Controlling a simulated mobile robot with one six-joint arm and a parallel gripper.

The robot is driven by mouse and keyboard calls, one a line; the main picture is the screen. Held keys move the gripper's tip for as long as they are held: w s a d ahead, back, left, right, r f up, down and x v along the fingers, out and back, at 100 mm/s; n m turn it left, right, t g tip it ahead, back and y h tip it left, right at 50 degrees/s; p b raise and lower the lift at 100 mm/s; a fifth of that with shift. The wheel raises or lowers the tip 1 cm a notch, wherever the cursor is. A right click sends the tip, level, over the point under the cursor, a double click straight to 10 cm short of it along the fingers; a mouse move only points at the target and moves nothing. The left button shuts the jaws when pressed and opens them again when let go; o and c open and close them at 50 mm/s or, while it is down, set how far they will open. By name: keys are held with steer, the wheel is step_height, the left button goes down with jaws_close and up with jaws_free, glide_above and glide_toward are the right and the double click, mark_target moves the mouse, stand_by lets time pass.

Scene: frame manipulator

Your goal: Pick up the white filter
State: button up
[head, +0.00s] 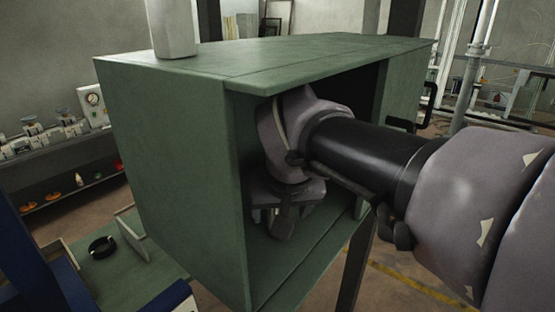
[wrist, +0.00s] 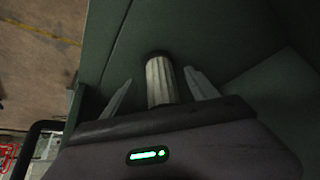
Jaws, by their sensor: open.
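The white filter (wrist: 160,84) is a pale ribbed cylinder with a dark end, seen in the wrist view inside the green cabinet. My gripper (wrist: 158,76) is open, with one finger on each side of the filter. Small gaps show between the fingers and the filter, and the filter's near end is hidden behind the gripper body. In the head view my gripper (head: 275,216) is inside the open front of the green cabinet (head: 165,165). The filter cannot be made out there.
A pale faceted object (head: 172,30) stands on top of the cabinet. The cabinet's side wall, top and open door (head: 408,92) closely surround my arm. A black door handle (head: 430,103) is at the right. A shelf (head: 70,165) with small items stands at the left.

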steer(key=shift+w+r+p, duration=0.2)
steer(key=shift+w+p, duration=0.1)
steer(key=shift+w, duration=0.75)
steer(key=shift+w+a+f, duration=0.1)
steer(key=shift+w+f, duration=0.05)
steer(key=shift+w, duration=0.1)
steer(key=shift+s+f, duration=0.15)
steer(key=shift+f, duration=0.2)
steer(key=shift+w+f, duration=0.1)
steer(key=shift+w, duration=0.15)
steer(key=c, duration=0.7)
steer(key=shift+s, duration=0.1)
steer(key=c, duration=0.8)
steer(key=shift+o, duration=0.2)
